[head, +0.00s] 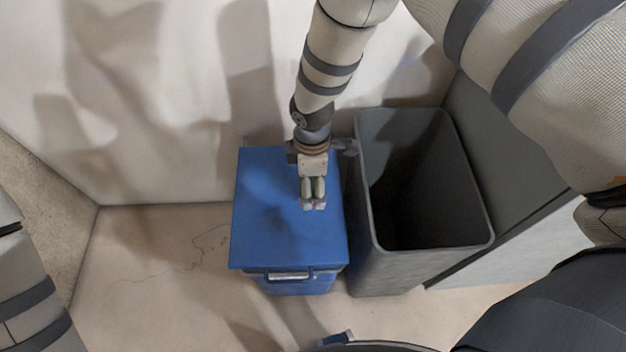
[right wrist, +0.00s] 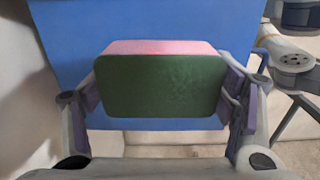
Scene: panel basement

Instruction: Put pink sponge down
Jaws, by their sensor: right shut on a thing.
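My right gripper (head: 313,203) is over the lid of the blue box in the head view. In the right wrist view, the fingers of the right gripper (right wrist: 160,95) are shut on the pink sponge (right wrist: 160,47), one at each end. Its pink edge shows along the top, and a dark green face is turned to the camera. Only a small greenish part shows between the fingers in the head view. I cannot tell whether the sponge touches the lid. My left gripper is out of view.
The closed blue box (head: 270,235) has a front handle (head: 288,276) and a bare, flat lid. An open grey bin (head: 400,268) stands close on its right, its inside dark. A white wall (head: 150,110) is behind. Floor (head: 150,270) left of the box is clear.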

